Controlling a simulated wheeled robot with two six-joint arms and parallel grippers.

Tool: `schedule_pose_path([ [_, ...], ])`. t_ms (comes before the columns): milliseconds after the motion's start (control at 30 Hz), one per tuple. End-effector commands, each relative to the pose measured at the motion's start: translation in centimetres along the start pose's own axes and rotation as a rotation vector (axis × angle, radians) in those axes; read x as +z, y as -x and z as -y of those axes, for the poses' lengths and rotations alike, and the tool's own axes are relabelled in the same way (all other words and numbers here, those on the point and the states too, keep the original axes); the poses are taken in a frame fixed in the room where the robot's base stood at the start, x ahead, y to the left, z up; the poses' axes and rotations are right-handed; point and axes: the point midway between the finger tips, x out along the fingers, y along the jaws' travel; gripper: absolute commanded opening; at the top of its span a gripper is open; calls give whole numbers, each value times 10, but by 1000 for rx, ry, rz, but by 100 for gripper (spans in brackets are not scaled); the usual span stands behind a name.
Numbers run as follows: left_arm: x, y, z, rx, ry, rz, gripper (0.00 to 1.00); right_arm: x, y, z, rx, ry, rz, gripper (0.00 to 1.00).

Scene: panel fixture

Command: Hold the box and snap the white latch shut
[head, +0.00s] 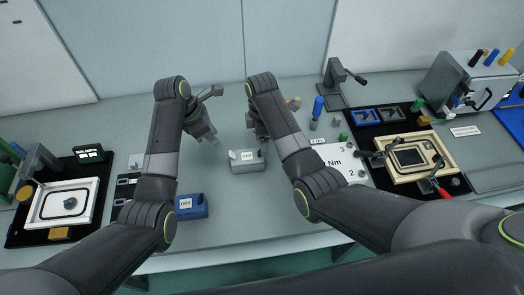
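A small grey box (249,166) with a white label stands on the bench in the middle of the head view. A small white piece, perhaps the latch (233,155), shows at its upper left corner; its position is too small to read. My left gripper (207,139) is above the bench to the left of and behind the box, apart from it; its finger gap is unclear. My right gripper (257,133) is just behind the box, partly hidden by my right arm. I cannot tell whether it touches the box.
A blue labelled box (191,207) stands nearer the front, beside my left arm. Fixtures on black mats lie left (67,205) and right (408,155). A white numbered plate (343,160) and a blue-handled tool (317,108) are right of centre. Bench behind the grey box is mostly clear.

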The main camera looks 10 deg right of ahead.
Motion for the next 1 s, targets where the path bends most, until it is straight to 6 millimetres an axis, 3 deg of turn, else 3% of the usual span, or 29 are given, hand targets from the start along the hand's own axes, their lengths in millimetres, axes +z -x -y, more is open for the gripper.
schedule_pose_path([
  [200,0,0,0,0,0,0,36,0,-43,1,-4,0,2,80],
  [400,0,0,0,0,0,0,36,0,-71,0,-2,0,1,80],
  [633,0,0,0,0,0,0,36,0,-87,0,-1,-1,0,80],
  [1000,0,0,0,0,0,0,36,0,-90,0,1,-1,0,80],
])
